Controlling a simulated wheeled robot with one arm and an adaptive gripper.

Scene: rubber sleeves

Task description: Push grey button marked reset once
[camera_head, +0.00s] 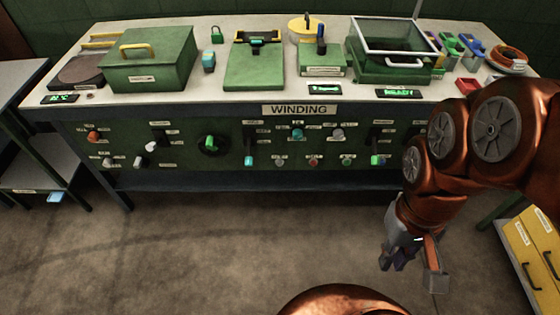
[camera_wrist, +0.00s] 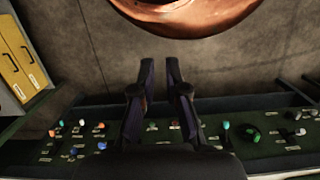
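The green control panel (camera_head: 225,165) under the WINDING sign carries several small buttons and knobs. Pale or grey ones include a knob (camera_head: 338,134) right of centre and another (camera_head: 137,161) at the left. Their labels are too small to read, so I cannot tell which one is marked reset. My gripper (camera_head: 403,262) hangs over the floor in front of the panel's right part, apart from it. In the wrist view my gripper (camera_wrist: 159,72) shows two dark fingers with a clear gap between them, open and empty. The panel's right end is hidden behind my arm.
The bench top (camera_head: 205,88) holds a green box (camera_head: 150,65), a green press (camera_head: 255,65), a lidded tray (camera_head: 390,62) and small coloured parts. A yellow drawer cabinet (camera_head: 530,250) stands at right, a side table (camera_head: 20,75) at left. The floor ahead is clear.

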